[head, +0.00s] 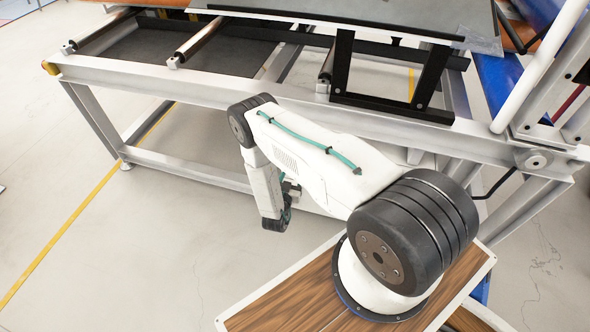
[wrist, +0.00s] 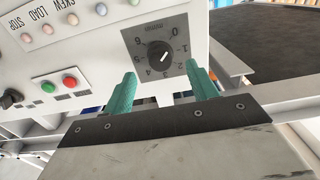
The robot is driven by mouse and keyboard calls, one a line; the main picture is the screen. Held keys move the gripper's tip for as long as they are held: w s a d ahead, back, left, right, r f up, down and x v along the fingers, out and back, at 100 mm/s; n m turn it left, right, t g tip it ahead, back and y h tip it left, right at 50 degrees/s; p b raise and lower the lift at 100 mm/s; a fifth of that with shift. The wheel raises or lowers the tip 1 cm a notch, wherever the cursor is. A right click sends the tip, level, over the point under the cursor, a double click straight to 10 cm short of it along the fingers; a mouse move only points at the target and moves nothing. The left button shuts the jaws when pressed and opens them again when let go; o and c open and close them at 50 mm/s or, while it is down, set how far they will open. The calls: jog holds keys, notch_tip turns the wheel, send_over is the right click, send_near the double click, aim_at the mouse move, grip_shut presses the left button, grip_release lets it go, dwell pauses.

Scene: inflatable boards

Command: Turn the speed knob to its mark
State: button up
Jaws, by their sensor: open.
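The speed knob (wrist: 159,52) is a small dark round knob with a short white line. It sits on a square grey dial plate (wrist: 134,37) with numbers 0 to 6, upside down in the wrist view. The line slants up to the right; I cannot tell which end is its tip. No separate target mark is clear. My gripper (wrist: 163,82) is open, with its two teal fingers apart below the knob in the picture, one towards each side of the dial. Nothing is between them. In the head view I cannot make out the knob or the fingers.
The white control panel also has a green button (wrist: 48,88), a red button (wrist: 70,82), a dark switch (wrist: 11,98) and several coloured lamps. A grey steel machine frame (head: 200,88) stands before my arm in the head view. Open floor (head: 60,180) lies at left.

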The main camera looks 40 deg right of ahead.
jog(key=shift+x, duration=2.05)
jog(key=c, duration=1)
jog(key=shift+m, duration=0.3)
jog(key=m, duration=2.6)
jog(key=shift+s+f, duration=0.1)
jog(key=shift+s, duration=0.05)
jog(key=shift+d, duration=0.1)
